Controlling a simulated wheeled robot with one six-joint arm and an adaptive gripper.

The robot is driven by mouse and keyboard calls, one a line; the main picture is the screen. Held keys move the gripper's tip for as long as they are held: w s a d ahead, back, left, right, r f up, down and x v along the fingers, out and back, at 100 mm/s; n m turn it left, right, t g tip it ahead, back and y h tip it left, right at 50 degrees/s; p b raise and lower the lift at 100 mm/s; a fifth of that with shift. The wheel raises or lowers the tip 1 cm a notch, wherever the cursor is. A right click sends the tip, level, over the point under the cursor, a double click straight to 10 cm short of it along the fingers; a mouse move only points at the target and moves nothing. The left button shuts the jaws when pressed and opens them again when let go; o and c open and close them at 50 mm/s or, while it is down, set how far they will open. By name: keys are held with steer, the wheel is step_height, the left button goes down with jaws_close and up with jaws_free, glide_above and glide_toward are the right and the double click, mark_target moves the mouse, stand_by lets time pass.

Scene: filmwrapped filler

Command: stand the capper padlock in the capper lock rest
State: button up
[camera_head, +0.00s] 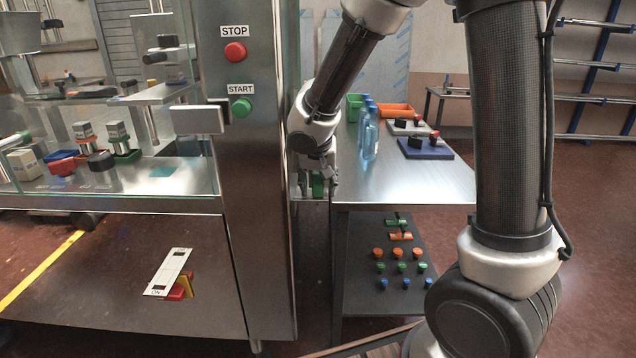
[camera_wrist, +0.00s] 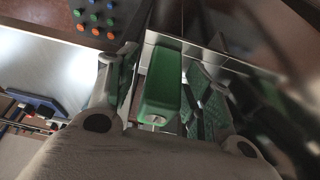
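A green padlock (camera_wrist: 160,85) with a keyhole in its near end face lies between the fingers of my gripper (camera_wrist: 165,90) in the wrist view. Narrow gaps show on both sides of it, so the fingers are around it but not visibly pressing it. In the head view, my gripper (camera_head: 318,182) is low between the steel machine's side and the table, with a bit of the green padlock (camera_head: 317,184) showing. Shiny metal lies close behind the padlock. Its shackle is hidden. I cannot make out the capper lock rest for certain.
The steel table (camera_head: 425,185) at right holds blue bottles (camera_head: 369,130) near its left edge. Below it is a dark board (camera_head: 385,295) with coloured knobs. The machine's cabinet (camera_head: 255,150) with stop and start buttons stands left. A red-yellow switch (camera_head: 180,289) is low on its front.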

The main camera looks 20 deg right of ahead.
steer(key=v, duration=1.1)
steer(key=s+d+r+n, duration=0.1)
steer(key=s+d, duration=0.7)
steer(key=s, duration=0.3)
steer(key=s+d+r+n+y, duration=0.1)
steer(key=s+d+r+n, duration=0.1)
steer(key=s+d, duration=0.6)
steer(key=s, duration=0.3)
steer(key=shift+s+r+n, duration=0.25)
steer(key=shift+n, duration=0.05)
steer(key=shift+d, duration=0.1)
